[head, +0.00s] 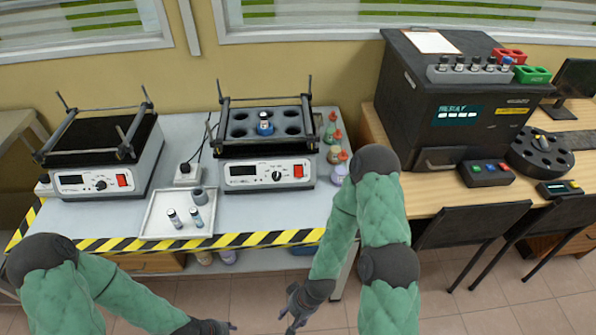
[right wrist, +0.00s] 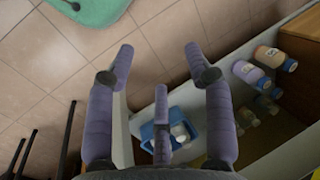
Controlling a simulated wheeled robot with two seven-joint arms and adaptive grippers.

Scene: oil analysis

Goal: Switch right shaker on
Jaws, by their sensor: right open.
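The left shaker (head: 88,183) has a similar front and a red switch (head: 122,180). My right gripper (head: 291,308) is open and empty, low in front of the bench; its spread fingers show in the right wrist view (right wrist: 160,52). My left gripper (head: 214,327) is at the bottom edge, its fingers partly cut off.
A white tray (head: 152,226) with two vials and a grey cup lies before the shakers. Several flasks (head: 337,155) stand right of the right shaker. A black analyser (head: 440,135) sits on the wooden table at right. Black chairs (head: 470,225) stand before that table.

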